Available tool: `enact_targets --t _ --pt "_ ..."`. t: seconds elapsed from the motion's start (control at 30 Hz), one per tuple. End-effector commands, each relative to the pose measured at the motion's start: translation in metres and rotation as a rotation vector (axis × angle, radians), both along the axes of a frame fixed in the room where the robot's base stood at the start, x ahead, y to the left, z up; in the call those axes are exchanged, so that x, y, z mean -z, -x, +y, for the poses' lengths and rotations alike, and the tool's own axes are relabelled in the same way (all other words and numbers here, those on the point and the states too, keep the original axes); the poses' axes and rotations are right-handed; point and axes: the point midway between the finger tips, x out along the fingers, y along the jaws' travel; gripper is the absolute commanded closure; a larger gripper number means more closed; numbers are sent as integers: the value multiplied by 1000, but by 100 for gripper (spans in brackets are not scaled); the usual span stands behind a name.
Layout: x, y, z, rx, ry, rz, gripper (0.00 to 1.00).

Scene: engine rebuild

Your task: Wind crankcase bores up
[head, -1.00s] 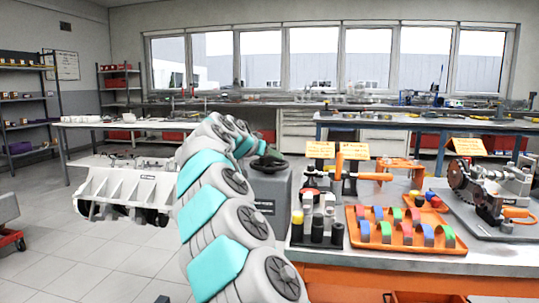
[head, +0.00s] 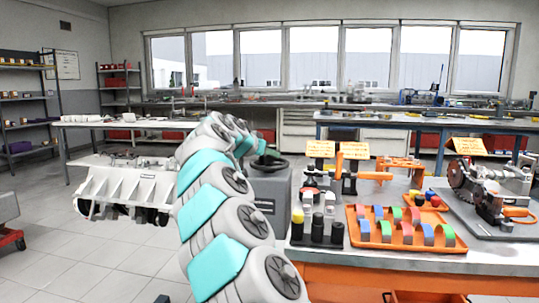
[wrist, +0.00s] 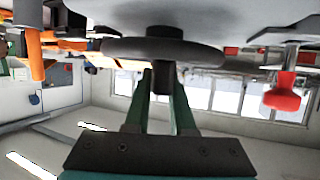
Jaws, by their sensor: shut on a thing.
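The crankcase (head: 128,187) is a pale grey ribbed casting with dark parts along its lower edge. It hangs or rests at the left of the grey stand (head: 277,207); its mount is partly hidden by my arm. A dark handwheel (head: 268,163) tops the stand. In the wrist view the handwheel (wrist: 112,48) is a dark disc, with a black handle (wrist: 162,78) sticking out of it. My gripper (wrist: 162,98) has its green fingers shut on this handle. In the head view my arm hides most of the gripper.
To the right a bench (head: 480,262) carries an orange tray (head: 455,247) with several coloured shells, dark cylinders, and a grey mat with a geared part (head: 463,175). A red cart (head: 10,240) stands at far left. The floor (head: 90,255) in front of the crankcase is clear.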

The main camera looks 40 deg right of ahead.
Motion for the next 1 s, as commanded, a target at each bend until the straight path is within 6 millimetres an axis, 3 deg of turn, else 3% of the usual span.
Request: enact_targets --t 0.37,1.0 --pt "4 1 0 -76 -4 0 100" --pt "4 -1 2 -474 -11 -5 100"
